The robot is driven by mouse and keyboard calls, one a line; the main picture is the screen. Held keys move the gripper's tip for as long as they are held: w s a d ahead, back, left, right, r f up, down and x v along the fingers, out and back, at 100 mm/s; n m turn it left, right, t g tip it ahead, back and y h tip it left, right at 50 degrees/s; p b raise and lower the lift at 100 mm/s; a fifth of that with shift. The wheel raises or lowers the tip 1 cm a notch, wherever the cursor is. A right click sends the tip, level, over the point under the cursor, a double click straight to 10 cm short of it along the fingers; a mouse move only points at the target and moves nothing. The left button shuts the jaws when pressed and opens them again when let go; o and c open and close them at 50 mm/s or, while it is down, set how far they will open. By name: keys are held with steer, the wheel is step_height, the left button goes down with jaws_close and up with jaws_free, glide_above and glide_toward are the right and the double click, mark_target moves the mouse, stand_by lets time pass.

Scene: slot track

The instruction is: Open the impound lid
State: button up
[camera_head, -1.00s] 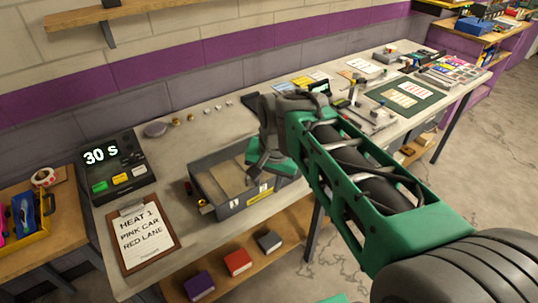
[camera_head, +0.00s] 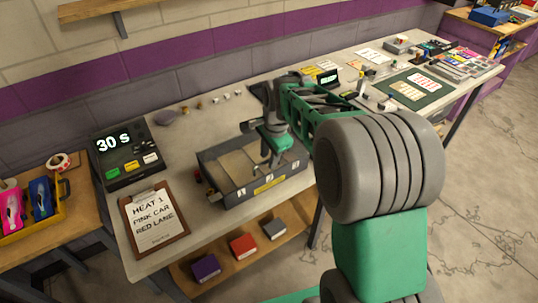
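The impound box (camera_head: 268,186) is a grey, rectangular box with a yellow label on its front wall, standing near the front edge of the workbench. Its tan inside (camera_head: 232,166) shows from above. I cannot clearly make out a separate lid; a dark, flat piece (camera_head: 257,92) stands behind the box near my arm, and I cannot tell whether it belongs to it. My gripper (camera_head: 268,158) points down over the right part of the box. Its fingers are small and partly hidden, so I cannot tell whether they are open or touch anything.
A timer reading 30 s (camera_head: 126,157) and a clipboard (camera_head: 154,218) lie left of the box. Small parts (camera_head: 213,100) line the bench's back. A green mat (camera_head: 414,88) lies far right. Coloured boxes (camera_head: 243,246) sit on the shelf below. A yellow tray (camera_head: 62,190) holds cars.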

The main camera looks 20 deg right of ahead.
steer(key=shift+c, duration=0.2)
jaws_close()
stand_by(1.1)
